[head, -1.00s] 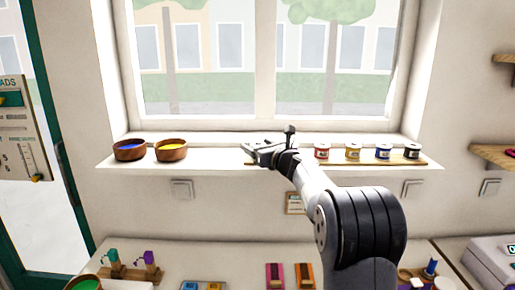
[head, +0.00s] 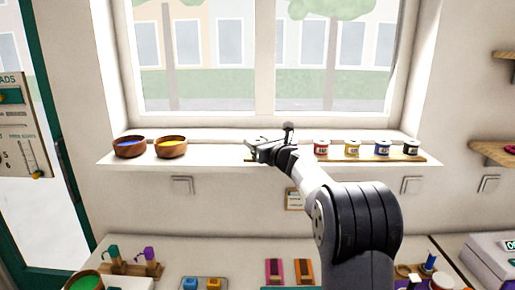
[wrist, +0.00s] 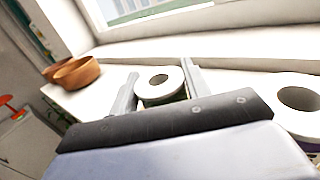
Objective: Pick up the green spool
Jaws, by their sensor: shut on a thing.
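The green spool (wrist: 163,101) sits between the fingers of my gripper (wrist: 160,88) in the wrist view. Its white top with a dark centre hole faces up, and a strip of dark green body shows below it. A finger lies on each side of it, and my gripper is shut on it. In the head view my gripper (head: 260,150) is over the window sill, left of the other spools, and mostly hides the green spool. I cannot tell whether the spool still touches its board.
Red (head: 321,149), yellow (head: 352,149), blue (head: 382,149) and black (head: 412,149) spools stand in a row to the right. Two wooden bowls (head: 130,149) (head: 171,149) stand at the sill's left. The window is behind. Sill between bowls and gripper is clear.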

